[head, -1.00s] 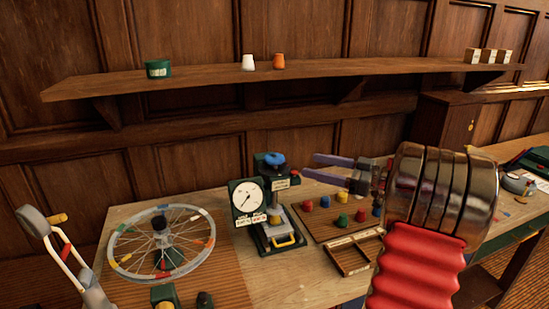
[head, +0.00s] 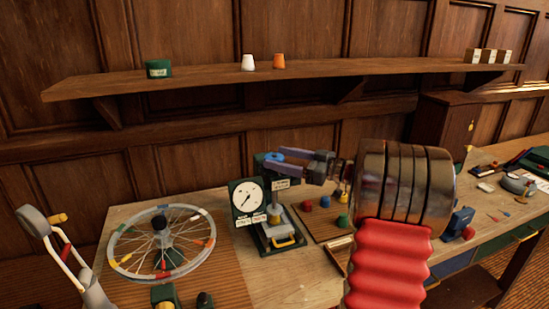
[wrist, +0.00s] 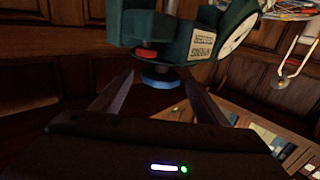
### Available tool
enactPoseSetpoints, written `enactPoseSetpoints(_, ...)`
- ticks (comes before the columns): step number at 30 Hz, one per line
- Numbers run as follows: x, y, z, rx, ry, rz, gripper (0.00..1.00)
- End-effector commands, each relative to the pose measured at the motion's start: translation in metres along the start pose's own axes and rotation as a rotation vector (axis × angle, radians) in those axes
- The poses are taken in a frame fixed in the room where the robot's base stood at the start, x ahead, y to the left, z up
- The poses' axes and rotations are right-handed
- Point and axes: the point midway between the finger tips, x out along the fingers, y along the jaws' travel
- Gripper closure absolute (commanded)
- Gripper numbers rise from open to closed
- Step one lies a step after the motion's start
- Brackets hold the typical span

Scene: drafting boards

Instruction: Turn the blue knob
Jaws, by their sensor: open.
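The blue knob (head: 273,158) sits on top of the dark green test stand (head: 261,190), which carries a white round dial (head: 248,196). My gripper (head: 280,157) reaches in from the right at knob height and partly covers the knob in the head view. In the wrist view the blue knob (wrist: 161,79) appears between the tips of my open gripper (wrist: 159,82), one finger on each side. Dark gaps show between knob and fingers there. A red part (wrist: 146,55) of the stand is close to the knob.
A spoked wheel (head: 161,242) lies left of the stand. A board with coloured knobs (head: 325,203) is to the right, partly behind my arm. A wooden shelf (head: 200,79) runs along the wall above. Bare tabletop shows in front of the stand.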

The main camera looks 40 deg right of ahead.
Motion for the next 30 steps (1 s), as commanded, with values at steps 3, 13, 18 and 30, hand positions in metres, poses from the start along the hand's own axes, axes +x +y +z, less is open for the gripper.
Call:
enactPoseSetpoints(3,0.015,0.0,0.001,0.0,-0.001,-0.001,0.33)
enactPoseSetpoints(13,0.024,0.0,0.0,0.0,0.0,0.0,0.33)
enactPoseSetpoints(18,0.024,0.0,0.0,0.0,0.0,0.0,0.37)
enactPoseSetpoints(30,0.024,0.0,0.0,0.0,-0.001,0.0,0.65)
